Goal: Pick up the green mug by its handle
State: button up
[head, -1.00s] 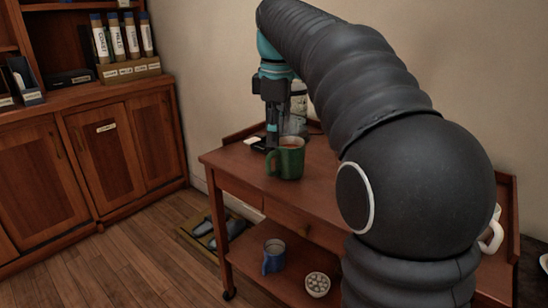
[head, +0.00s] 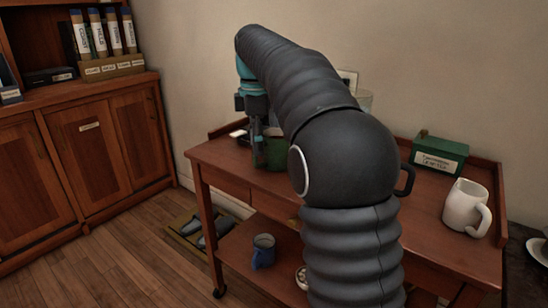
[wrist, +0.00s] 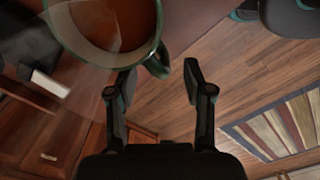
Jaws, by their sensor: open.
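The green mug (head: 275,152) stands upright on the wooden cart's top, its right part hidden behind my arm. My gripper (wrist: 161,74) is open and empty. In the head view the gripper (head: 258,140) points down at the mug's left side and covers the handle there.
The cart (head: 225,155) has raised edges. A green box (head: 438,153) and a white mug (head: 465,207) stand on its right. A black handle (head: 405,179) shows beside my arm.

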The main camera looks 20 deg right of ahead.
aim_at(255, 164)
jog(key=shift+a+f+b, duration=0.2)
jog(key=shift+f+b, duration=0.15)
jog(key=shift+f, duration=1.05)
jog(key=shift+a+f+b, duration=0.15)
jog(key=shift+f+b, duration=0.15)
jog(key=shift+f, duration=1.05)
grip_shut()
